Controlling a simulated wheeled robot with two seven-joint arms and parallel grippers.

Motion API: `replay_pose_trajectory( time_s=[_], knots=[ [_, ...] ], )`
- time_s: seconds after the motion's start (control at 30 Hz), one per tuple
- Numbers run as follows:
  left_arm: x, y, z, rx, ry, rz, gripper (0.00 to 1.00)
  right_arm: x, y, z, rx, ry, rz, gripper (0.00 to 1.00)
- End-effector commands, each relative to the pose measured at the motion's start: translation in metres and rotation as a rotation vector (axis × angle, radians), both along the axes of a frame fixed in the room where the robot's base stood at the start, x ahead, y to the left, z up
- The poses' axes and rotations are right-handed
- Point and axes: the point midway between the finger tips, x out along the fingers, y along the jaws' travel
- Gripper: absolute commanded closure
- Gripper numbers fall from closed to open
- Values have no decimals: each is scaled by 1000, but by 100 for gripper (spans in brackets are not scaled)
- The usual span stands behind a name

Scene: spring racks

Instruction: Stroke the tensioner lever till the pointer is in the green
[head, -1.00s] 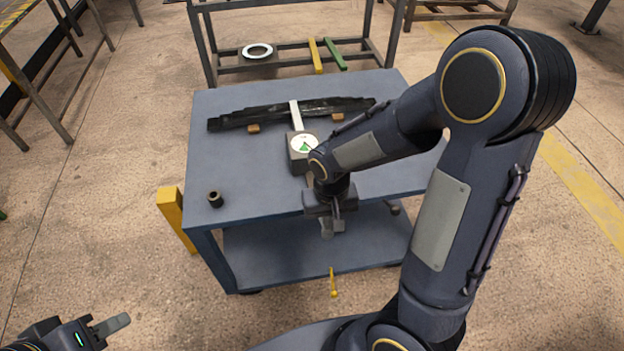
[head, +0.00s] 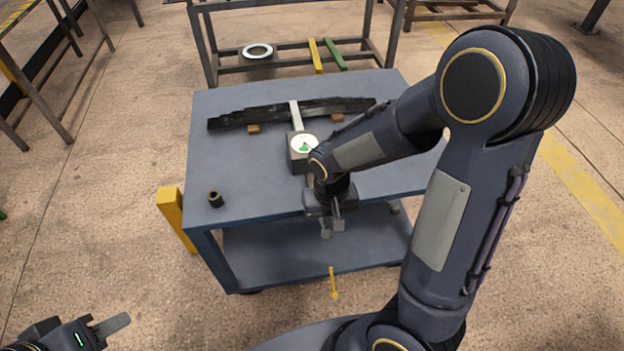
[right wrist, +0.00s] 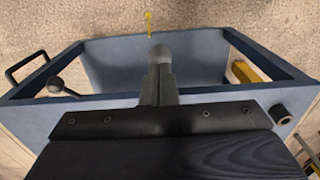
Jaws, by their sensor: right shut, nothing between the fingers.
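The tensioner is a dark box with a round white dial (head: 303,143) at the middle of the table in the head view. The dial has a green sector; its pointer is too small to read. A pale strap (head: 296,115) runs from the box over a black leaf spring (head: 270,116). A dark rod with a ball knob (right wrist: 57,85) shows at the table's edge in the right wrist view; I cannot tell whether it is the lever. My right gripper (head: 332,230) is shut and empty at the table's front edge. My left gripper (head: 110,324) hangs low left, away from the table.
The blue table (head: 245,175) has a lower shelf. A dark bushing (head: 215,199) stands at its front left. A yellow post (head: 177,217) is beside the left edge. A thin yellow piece (head: 333,282) shows before the table. A rack (head: 205,50) stands behind.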

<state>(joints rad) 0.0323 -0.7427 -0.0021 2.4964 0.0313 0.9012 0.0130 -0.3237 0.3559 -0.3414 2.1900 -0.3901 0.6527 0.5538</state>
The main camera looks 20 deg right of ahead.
Motion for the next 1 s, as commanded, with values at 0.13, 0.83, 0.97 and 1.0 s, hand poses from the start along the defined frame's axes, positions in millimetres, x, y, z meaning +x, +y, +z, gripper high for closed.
replay_pose_trajectory(
  time_s=[0.13,0.83,0.97,1.0],
  knots=[
    [0,0,0,0,0,0,64,0,0,0,0,0,0,100],
    [0,0,-55,0,0,0,64,0,0,-62,0,-1,-1,100],
    [0,0,-66,0,0,0,64,0,0,-75,0,0,-1,100],
    [0,0,-69,0,0,0,64,0,0,-79,0,0,-1,100]
  ],
)
